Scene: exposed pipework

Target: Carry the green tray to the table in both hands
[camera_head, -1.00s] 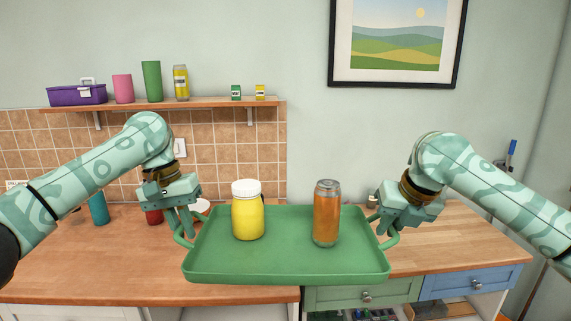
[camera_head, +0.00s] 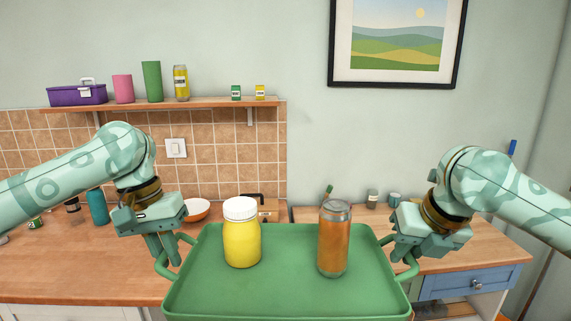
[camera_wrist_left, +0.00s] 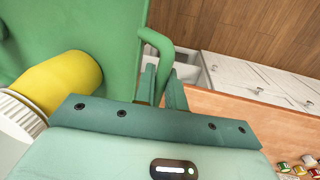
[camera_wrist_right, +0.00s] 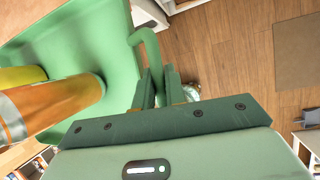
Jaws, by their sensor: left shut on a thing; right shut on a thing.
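The green tray (camera_head: 285,286) hangs level between my two grippers in the head view, in front of the counters. A yellow jar with a white lid (camera_head: 241,237) and an orange can (camera_head: 334,242) stand upright on it. My left gripper (camera_head: 168,262) is shut on the tray's left handle, which also shows in the left wrist view (camera_wrist_left: 160,45). My right gripper (camera_head: 407,260) is shut on the right handle, which shows in the right wrist view (camera_wrist_right: 150,50). The tray's near edge is partly cut off at the bottom of the head view. The table cannot be told apart from the counters.
A wooden counter (camera_head: 75,265) with a white bowl (camera_head: 197,210) and a teal cup (camera_head: 97,207) lies behind on the left. Another wooden top (camera_head: 465,235) with a blue drawer (camera_head: 470,283) is on the right. A wall shelf (camera_head: 160,104) is above. The right wrist view shows open wooden floor (camera_wrist_right: 240,60).

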